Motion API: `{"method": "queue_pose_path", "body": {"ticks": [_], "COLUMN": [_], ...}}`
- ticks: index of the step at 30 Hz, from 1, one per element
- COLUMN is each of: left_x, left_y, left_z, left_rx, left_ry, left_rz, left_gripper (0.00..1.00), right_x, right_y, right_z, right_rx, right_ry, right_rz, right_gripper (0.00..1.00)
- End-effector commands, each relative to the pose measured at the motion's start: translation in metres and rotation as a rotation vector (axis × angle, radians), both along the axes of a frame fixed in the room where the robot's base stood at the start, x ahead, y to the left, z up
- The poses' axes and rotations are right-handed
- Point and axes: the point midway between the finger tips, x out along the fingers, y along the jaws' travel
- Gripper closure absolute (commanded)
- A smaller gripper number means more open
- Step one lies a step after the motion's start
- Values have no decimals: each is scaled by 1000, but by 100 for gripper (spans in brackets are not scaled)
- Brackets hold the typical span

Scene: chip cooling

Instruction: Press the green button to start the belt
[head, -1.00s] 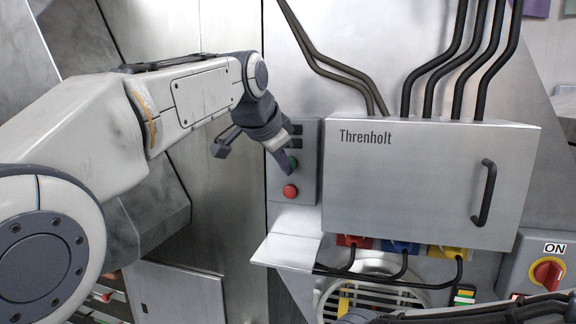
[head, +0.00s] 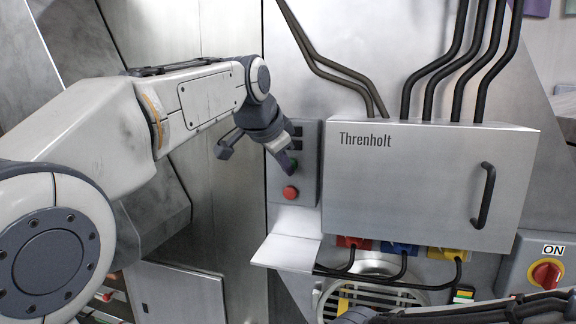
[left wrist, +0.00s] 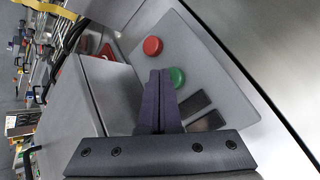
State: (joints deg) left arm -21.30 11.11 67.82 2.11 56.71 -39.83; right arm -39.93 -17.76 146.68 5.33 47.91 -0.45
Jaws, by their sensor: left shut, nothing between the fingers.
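The green button (left wrist: 179,77) shows in the left wrist view on a grey control panel (left wrist: 205,75), beside the shut fingers. In the head view the fingertips largely cover it. My left gripper (head: 288,164) reaches the panel (head: 308,180) from the upper left. In the left wrist view its dark fingers (left wrist: 160,76) are together and empty, with their tips right at the green button's edge. I cannot tell whether they touch it. The red button (head: 290,193) sits just below in the head view, uncovered. It also shows in the left wrist view (left wrist: 152,46). My right gripper is out of view.
A grey box marked Threnholt (head: 420,190) stands right of the panel, with a black handle (head: 484,195) and thick black cables above. A metal ledge (head: 286,251) juts out below the panel. A red and yellow switch (head: 546,272) marked ON is at the lower right.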

Motion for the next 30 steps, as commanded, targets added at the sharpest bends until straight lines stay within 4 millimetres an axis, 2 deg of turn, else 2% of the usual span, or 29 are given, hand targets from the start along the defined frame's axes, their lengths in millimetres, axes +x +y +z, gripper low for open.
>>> {"method": "queue_pose_path", "body": {"ticks": [30], "left_x": [9], "left_y": [-3], "left_z": [1], "left_rx": [0], "left_ry": [-1], "left_rz": [0], "left_gripper": [100], "right_x": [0], "right_y": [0], "right_z": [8], "right_rx": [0], "right_ry": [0], "right_rz": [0], "right_gripper": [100]}}
